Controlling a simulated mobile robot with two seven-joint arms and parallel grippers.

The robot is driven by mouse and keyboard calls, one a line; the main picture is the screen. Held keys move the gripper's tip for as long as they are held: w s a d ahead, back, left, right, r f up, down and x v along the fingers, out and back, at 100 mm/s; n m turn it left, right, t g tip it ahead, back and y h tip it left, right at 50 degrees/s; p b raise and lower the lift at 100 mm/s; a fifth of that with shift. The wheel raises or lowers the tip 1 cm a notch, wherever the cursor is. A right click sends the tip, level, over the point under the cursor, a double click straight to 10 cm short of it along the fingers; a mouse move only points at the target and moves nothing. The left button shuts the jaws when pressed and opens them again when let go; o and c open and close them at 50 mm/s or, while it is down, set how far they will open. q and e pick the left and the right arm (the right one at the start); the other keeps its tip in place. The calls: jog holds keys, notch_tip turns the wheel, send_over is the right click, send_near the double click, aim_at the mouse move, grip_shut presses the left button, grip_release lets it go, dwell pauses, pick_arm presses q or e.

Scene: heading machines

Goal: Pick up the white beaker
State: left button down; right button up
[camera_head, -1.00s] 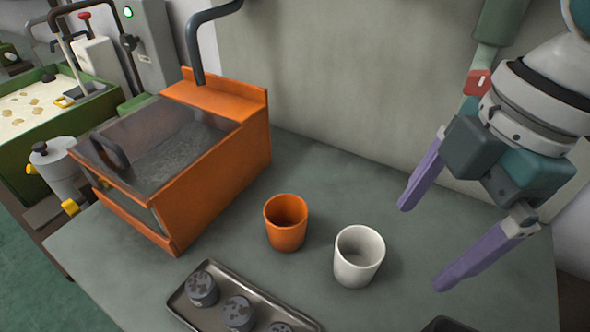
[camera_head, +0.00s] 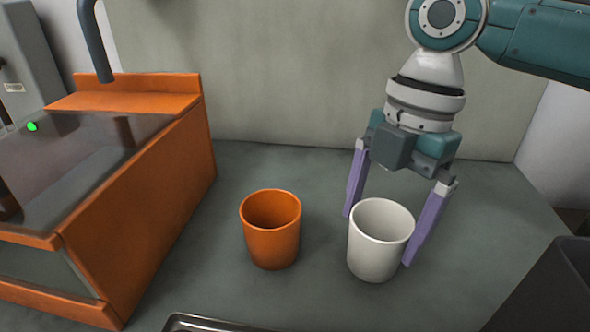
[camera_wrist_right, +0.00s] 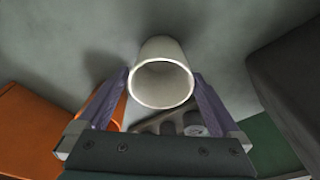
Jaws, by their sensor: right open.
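The white beaker (camera_head: 376,250) stands upright and empty on the grey bench, right of the orange beaker. My right gripper (camera_head: 378,238) is open around it, with one purple finger on its left far side and the other on its right. In the right wrist view the beaker (camera_wrist_right: 163,86) lies between the fingertips of the right gripper (camera_wrist_right: 162,84). I cannot tell whether either finger touches it. My left gripper is not in view.
An orange beaker (camera_head: 271,240) stands close to the left. An orange machine (camera_head: 165,200) with a clear lid fills the left side. A dark box (camera_head: 550,295) is at the front right. A metal tray edge (camera_head: 200,322) shows at the front.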

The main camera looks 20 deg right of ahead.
jog(key=f, duration=0.4)
jog(key=shift+s+a, duration=0.2)
jog(key=shift+a, duration=0.05)
jog(key=shift+r, duration=0.1)
jog(key=c, duration=1.1)
